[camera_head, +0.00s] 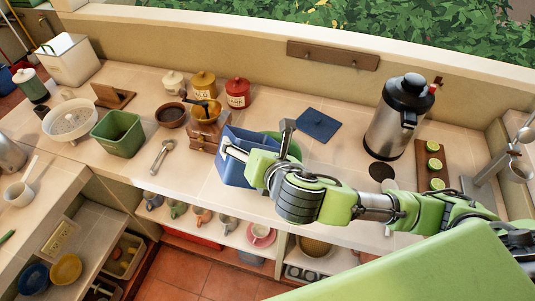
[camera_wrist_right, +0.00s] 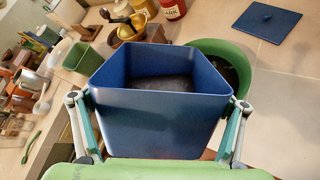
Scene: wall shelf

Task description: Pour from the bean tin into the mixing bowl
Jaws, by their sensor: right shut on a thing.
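The bean tin, a square blue open-topped canister (camera_head: 233,172), is held by my right gripper (camera_head: 262,146) above the front part of the counter. In the right wrist view the tin (camera_wrist_right: 155,125) is between the two fingers of the gripper (camera_wrist_right: 160,104); it looks roughly upright, with dark contents low inside. The mixing bowl, round and green (camera_wrist_right: 222,48), stands just behind and to the right of the tin, partly hidden by it. In the head view only a part of the bowl (camera_head: 291,148) shows behind my gripper. My left gripper is out of view.
A blue lid (camera_head: 317,124) lies flat on the counter behind. A wooden grinder (camera_head: 205,130) stands left of the tin, with red (camera_head: 237,93) and yellow (camera_head: 203,84) canisters behind. A steel urn (camera_head: 398,115) stands to the right. A spoon (camera_head: 161,157) lies left.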

